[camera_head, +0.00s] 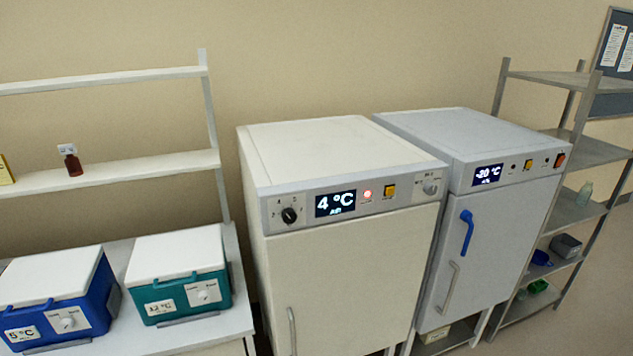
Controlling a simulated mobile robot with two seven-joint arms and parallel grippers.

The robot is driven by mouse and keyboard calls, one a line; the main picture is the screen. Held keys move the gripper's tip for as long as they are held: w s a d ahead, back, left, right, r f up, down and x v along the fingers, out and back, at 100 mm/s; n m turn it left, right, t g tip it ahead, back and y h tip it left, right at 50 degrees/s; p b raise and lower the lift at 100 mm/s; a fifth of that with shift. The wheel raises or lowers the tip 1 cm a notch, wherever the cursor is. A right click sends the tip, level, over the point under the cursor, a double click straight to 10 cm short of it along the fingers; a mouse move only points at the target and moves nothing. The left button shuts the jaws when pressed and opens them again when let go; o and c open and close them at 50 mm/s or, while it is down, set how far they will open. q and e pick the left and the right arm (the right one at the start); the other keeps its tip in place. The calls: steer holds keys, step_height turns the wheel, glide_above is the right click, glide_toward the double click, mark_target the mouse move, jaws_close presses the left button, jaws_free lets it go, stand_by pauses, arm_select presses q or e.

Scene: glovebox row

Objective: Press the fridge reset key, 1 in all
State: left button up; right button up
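The cream fridge (340,260) stands in the middle with its door shut. Its front panel has a dark display (335,204) reading 4 °C, with smaller text under it. Right of the display a round red lamp (367,194) glows. Beside the lamp is a square yellow key (390,191); the small label near it is too small to read. A black knob (289,215) is at the panel's left end and a round grey fitting (430,188) at its right end. Neither of my grippers shows, and nothing blocks the panel.
A grey freezer (490,230) reading -20 °C stands to the right, with its own yellow key (530,164), an orange-red switch (560,159) and a blue handle (467,232). A blue cool box (60,310) and a teal one (178,280) sit on the left bench. Metal shelving (598,150) stands far right.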

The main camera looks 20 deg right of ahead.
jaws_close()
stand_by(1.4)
